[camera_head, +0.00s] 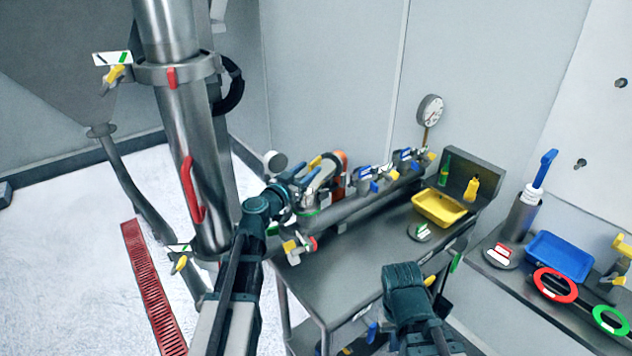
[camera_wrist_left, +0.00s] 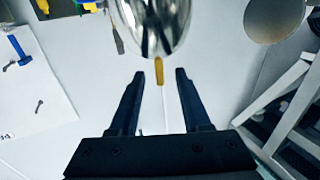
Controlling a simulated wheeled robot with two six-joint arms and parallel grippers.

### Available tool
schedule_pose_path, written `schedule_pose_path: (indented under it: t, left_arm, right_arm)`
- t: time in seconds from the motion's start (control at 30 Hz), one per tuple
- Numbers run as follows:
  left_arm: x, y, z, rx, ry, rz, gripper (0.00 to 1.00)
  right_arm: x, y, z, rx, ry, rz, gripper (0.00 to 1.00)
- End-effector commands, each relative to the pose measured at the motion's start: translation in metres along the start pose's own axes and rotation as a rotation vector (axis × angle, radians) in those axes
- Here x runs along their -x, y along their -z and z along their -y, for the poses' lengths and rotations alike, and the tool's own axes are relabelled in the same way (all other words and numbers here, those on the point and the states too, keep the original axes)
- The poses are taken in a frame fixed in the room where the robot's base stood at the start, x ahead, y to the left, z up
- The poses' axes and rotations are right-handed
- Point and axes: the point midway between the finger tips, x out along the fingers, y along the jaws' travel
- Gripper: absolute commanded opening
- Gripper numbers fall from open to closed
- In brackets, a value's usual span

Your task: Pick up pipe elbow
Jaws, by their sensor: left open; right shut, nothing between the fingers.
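A shiny curved metal piece, which looks like the pipe elbow (camera_head: 322,182), is at the left end of the cart top in the head view, partly hidden by my left gripper. My left gripper (camera_head: 309,172) reaches in beside it with its fingers apart. In the left wrist view a shiny rounded metal surface (camera_wrist_left: 152,22) lies beyond the fingertips of the open left gripper (camera_wrist_left: 158,72). My right gripper (camera_head: 404,272) is shut and empty in front of the cart.
The steel cart (camera_head: 365,262) carries a horizontal pipe with clamps, and a yellow tray (camera_head: 439,209). A tall steel column (camera_head: 190,130) with a red handle stands at left. A side bench at right holds a blue tray (camera_head: 560,257) and red ring (camera_head: 555,284).

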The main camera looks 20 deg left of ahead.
Motion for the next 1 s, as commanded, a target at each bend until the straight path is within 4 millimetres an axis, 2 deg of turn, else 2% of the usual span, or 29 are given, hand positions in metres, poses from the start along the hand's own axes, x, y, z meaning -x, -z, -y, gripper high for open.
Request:
schedule_pose_path:
  t: [0.33,0.6,0.87,1.0]
  left_arm:
    - [-0.047,0.003,0.001,0.0,-0.002,0.0,0.47]
    - [-0.049,0.003,0.0,0.0,0.0,0.0,0.47]
    - [-0.049,0.003,0.0,0.0,0.0,0.0,0.01]
    - [-0.049,0.003,0.0,0.0,0.0,0.0,0.0]
  right_arm:
    - [0.003,0.0,0.0,0.0,0.0,0.0,0.0]
    - [0.003,0.0,0.0,0.0,0.0,0.0,0.0]
    - [0.003,0.0,0.0,0.0,0.0,0.0,0.0]
    - [0.003,0.0,0.0,0.0,0.0,0.0,0.0]
